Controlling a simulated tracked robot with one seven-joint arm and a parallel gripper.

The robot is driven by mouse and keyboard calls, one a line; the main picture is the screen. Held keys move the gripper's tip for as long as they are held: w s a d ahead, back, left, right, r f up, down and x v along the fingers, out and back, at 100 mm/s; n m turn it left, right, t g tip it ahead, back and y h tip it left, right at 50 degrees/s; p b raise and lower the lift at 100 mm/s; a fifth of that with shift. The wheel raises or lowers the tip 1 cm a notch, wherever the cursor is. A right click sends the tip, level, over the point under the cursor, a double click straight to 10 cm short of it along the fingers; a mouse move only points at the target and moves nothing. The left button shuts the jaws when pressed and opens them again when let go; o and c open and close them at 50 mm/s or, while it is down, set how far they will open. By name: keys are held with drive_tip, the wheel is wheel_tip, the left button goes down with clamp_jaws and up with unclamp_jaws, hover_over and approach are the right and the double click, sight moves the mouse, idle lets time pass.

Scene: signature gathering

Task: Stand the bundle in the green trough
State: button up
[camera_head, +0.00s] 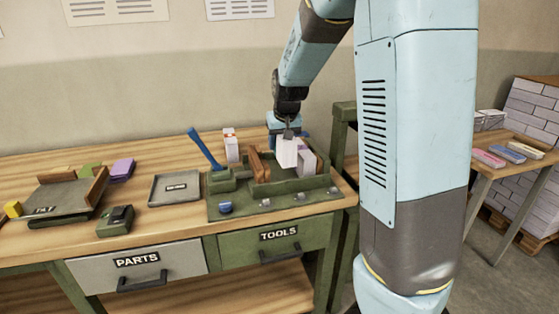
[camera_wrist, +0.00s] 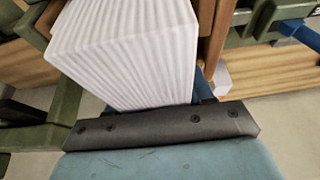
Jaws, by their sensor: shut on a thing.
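My gripper (camera_head: 288,134) is shut on a white bundle (camera_head: 287,153) and points down over the green trough (camera_head: 291,189) on the workbench. The bundle hangs upright below the jaws. Its lower end is over or inside the trough; I cannot tell whether it touches the floor. In the wrist view the bundle (camera_wrist: 125,50) shows as a block of white ribbed sheet edges beyond the dark bar of my gripper. A lilac-and-white block (camera_head: 307,160) stands just right of the bundle in the trough. Brown wooden dividers (camera_head: 257,165) stand just left of it.
A grey tray (camera_head: 172,198) and a wood-sided tray (camera_head: 55,203) lie further left. A side table (camera_head: 520,157) is at right.

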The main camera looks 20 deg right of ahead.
drive_tip(key=w+f, duration=0.1)
drive_tip(key=f, duration=0.1)
drive_tip(key=w+d+f, duration=0.1)
drive_tip(key=w+f, duration=0.2)
drive_tip(key=f, duration=0.1)
drive_tip(key=shift+w+d, duration=0.15)
drive_tip(key=shift+d, duration=0.2)
drive_tip(key=shift+f, duration=1.4)
drive_tip(key=shift+f, duration=0.1)
drive_tip(key=o, duration=1.1)
drive_tip(key=shift+c, duration=0.2)
